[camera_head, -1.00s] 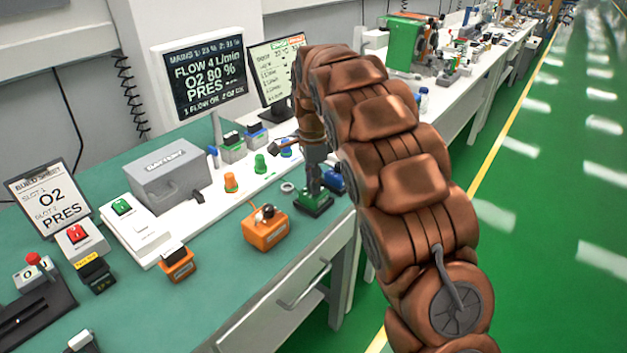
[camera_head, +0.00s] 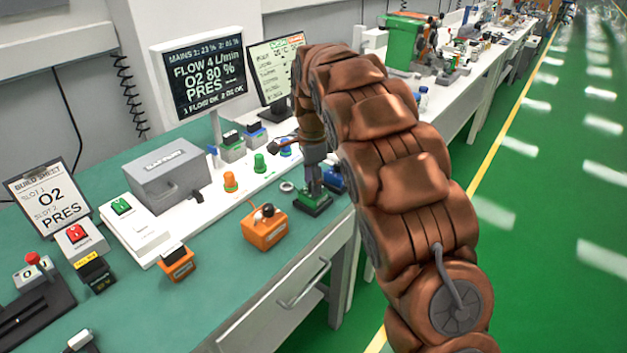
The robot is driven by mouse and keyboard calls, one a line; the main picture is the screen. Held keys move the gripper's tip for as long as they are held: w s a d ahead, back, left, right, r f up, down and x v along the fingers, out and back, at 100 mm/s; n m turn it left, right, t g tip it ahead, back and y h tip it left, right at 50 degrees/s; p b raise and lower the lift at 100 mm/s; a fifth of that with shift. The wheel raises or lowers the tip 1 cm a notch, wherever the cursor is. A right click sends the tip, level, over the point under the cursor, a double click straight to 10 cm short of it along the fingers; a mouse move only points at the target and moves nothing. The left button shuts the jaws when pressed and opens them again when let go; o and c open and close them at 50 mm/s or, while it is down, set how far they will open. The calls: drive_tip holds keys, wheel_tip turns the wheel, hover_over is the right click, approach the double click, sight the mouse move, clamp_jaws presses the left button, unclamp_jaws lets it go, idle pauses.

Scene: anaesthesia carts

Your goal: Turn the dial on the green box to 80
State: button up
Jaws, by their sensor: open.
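The green box (camera_head: 312,204) sits on the teal bench near its front edge, right of the orange box. My gripper (camera_head: 314,185) points down onto the top of the green box, at the end of my copper-coloured arm. The jaws are open and very small in the picture. The dial is hidden by the gripper, so its setting cannot be read. I cannot tell whether the fingers touch it. A dark monitor (camera_head: 205,74) reads FLOW 4 L/min, O2 80 % and PRES.
An orange box (camera_head: 265,229) with a black knob stands close left of the green box. A blue box (camera_head: 333,178) is close behind it. A grey case (camera_head: 166,174), coloured knobs and a build sheet (camera_head: 48,200) stand further left. Bare bench lies in front of the orange box.

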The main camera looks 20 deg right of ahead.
wheel_tip(320, 180, up, 12)
drive_tip(key=shift+w, duration=0.2)
idle(0.7)
drive_tip(key=s+d+r+n+p, duration=0.2)
drive_tip(key=s+n, duration=0.7)
drive_tip(key=s, duration=1.4)
drive_tip(key=s+f+n+p, duration=0.1)
drive_tip(key=s+f+n, duration=0.1)
drive_tip(key=s, duration=0.4)
drive_tip(key=s+a+f+n+g+p, duration=0.1)
drive_tip(key=s+f+n, duration=0.2)
drive_tip(key=s, duration=0.4)
drive_tip(key=s+f+n+p, duration=0.1)
drive_tip(key=s+f+n, duration=0.1)
drive_tip(key=s, duration=0.5)
drive_tip(key=shift+s+a+f+n, duration=0.25)
drive_tip(key=shift+a+f+n, duration=0.15)
drive_tip(key=shift+n, duration=0.4)
